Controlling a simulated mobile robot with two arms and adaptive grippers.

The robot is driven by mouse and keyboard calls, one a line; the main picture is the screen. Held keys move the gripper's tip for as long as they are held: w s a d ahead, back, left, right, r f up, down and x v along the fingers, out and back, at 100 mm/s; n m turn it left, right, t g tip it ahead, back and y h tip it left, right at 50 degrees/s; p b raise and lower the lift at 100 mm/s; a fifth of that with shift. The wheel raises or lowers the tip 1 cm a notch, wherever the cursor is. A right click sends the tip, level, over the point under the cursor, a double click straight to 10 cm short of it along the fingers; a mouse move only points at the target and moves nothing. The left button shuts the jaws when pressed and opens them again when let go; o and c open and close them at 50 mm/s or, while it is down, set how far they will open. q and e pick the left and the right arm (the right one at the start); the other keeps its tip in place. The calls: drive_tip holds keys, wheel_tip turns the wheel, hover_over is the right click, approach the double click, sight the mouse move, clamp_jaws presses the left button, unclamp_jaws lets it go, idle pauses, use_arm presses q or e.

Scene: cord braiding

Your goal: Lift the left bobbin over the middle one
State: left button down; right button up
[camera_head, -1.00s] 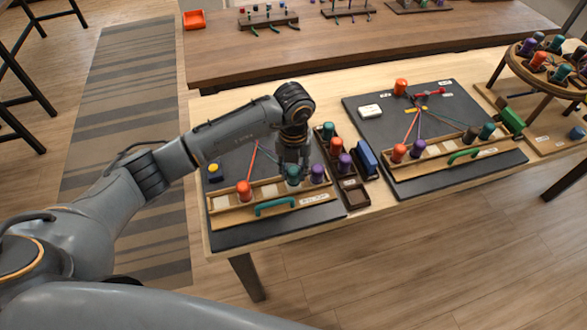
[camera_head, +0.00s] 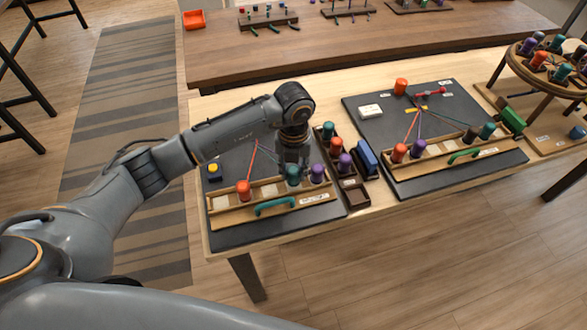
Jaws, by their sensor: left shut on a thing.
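A wooden bobbin rack (camera_head: 222,216) with a teal handle lies on the near dark board. It holds an orange-red bobbin (camera_head: 244,190) at its left and a purple bobbin (camera_head: 317,174) at its right. A teal bobbin (camera_head: 293,178) is just left of the purple one. My left gripper (camera_head: 292,168) points down from above and is shut on the teal bobbin, which is at rack height; whether it touches its slot I cannot tell. A red cord (camera_head: 252,160) runs up from the orange-red bobbin; the arm hides the cords' upper ends. My right gripper is not in view.
A dark tray of spare bobbins (camera_head: 358,197) and a blue block (camera_head: 366,160) stand right of the rack. Farther right is a second board (camera_head: 360,112) with its own rack and cords. A yellow-topped button (camera_head: 214,170) sits at the left.

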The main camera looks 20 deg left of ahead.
use_arm(q)
drive_tip(key=shift+f+b, duration=0.55)
drive_tip(key=shift+f, duration=0.2)
drive_tip(key=c, duration=0.9)
unclamp_jaws()
